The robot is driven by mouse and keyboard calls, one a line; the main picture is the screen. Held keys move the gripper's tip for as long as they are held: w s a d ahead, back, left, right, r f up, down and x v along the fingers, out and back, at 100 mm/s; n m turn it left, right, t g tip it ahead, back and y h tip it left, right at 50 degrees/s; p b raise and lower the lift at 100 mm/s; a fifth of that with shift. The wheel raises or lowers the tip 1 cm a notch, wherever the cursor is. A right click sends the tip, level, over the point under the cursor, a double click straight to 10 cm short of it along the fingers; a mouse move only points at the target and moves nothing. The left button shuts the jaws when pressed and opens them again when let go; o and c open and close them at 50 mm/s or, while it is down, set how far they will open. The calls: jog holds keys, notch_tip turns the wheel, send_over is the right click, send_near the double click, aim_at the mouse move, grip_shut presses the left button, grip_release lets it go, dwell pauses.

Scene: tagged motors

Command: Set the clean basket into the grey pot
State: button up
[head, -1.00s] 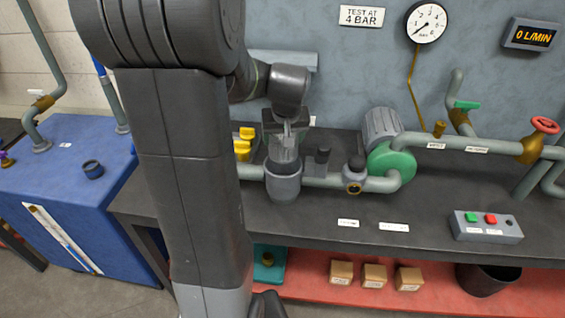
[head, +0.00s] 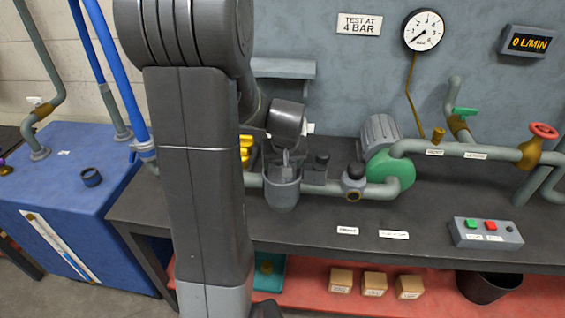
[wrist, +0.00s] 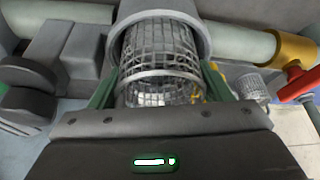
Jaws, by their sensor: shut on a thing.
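The wire-mesh basket (wrist: 158,60) is between the green fingers of my gripper (wrist: 158,88) in the wrist view, and the gripper is shut on it. The basket's far end is inside the mouth of the grey pot (wrist: 204,28); its near end with a metal band is still outside. In the head view the grey pot (head: 282,194) hangs on the pipe line at the bench's middle, with my gripper (head: 286,165) right above its mouth. The basket's depth in the pot is hidden there. A second mesh basket (wrist: 250,86) stands to the right in the wrist view.
Right of the pot are a dark-capped fitting (head: 354,176) and a green-fronted motor (head: 388,168). Yellow parts (head: 246,150) sit behind my arm at left. A button box (head: 487,232) stands on the right of the bench. The bench front is mostly clear.

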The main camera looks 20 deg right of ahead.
jog(key=shift+f, duration=0.3)
jog(key=shift+r, duration=0.1)
jog(key=o, duration=0.8)
jog(key=shift+c, duration=0.2)
jog(key=shift+w+r+p, duration=0.15)
jog(key=shift+r+p, duration=0.3)
jog(key=shift+r, duration=0.05)
jog(key=v, duration=1.2)
jog(key=shift+s, duration=0.2)
